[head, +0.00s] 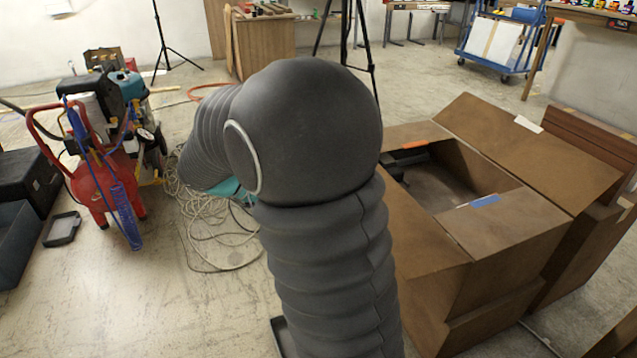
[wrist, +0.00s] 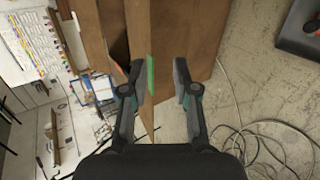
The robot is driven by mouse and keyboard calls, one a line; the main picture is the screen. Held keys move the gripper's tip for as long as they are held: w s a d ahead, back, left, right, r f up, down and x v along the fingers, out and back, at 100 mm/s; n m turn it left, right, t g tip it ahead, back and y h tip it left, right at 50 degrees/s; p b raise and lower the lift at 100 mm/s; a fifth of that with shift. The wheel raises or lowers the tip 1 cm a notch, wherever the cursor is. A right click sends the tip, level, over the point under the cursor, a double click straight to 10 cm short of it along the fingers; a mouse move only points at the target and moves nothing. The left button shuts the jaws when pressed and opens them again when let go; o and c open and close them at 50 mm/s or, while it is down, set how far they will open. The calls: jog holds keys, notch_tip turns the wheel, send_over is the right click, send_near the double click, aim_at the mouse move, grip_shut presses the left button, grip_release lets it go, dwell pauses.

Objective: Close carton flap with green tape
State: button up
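The brown carton (head: 424,266) stands at the right in the head view, partly hidden by my arm. A green tape strip (wrist: 150,75) shows in the wrist view on the edge of a brown flap (wrist: 139,30). My gripper (wrist: 159,75) is open, its two dark fingers apart. The green tape appears between them, closer to the left finger; I cannot tell whether they touch. In the head view the green tape is not visible. A flap with blue tape (head: 485,201) lies over the right front of the opening. A flap with white tape (head: 527,126) stands out behind.
A red compressor (head: 98,185) stands at the left, with loose hose (head: 222,232) on the floor beside it. More brown cardboard (head: 590,140) stands right of the carton. A blue cart (head: 500,40) is at the back. Some floor at the left front is clear.

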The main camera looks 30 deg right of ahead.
jog(key=w+d+f+h+b, duration=0.25)
jog(key=w+f+h, duration=0.25)
jog(key=w, duration=0.4)
jog(key=shift+g, duration=0.3)
jog(key=x, duration=1.3)
jog(key=shift+d, duration=0.25)
grip_shut()
